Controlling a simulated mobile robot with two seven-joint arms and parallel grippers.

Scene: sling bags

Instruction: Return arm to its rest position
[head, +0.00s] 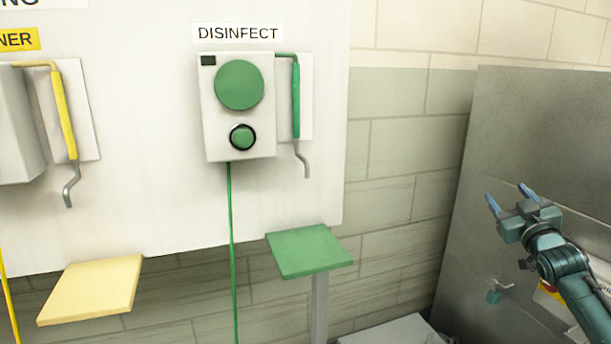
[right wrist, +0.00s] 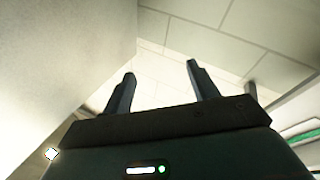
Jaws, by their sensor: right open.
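My right gripper (head: 509,198) is at the right side of the head view, in front of the grey metal panel. Its two bluish fingers are spread apart and nothing is between them. In the right wrist view the open fingers (right wrist: 160,88) point toward a tiled wall, with no object between them. My right arm comes in from the lower right corner of the head view. My left gripper is in neither view.
A white board (head: 160,130) carries a DISINFECT dispenser (head: 215,120) with a green-handled hook (head: 296,100). A yellow-handled hook (head: 64,115) hangs left. A green platform (head: 309,250) and a yellow platform (head: 90,290) stick out below. The grey metal panel (head: 540,120) stands close behind my right gripper.

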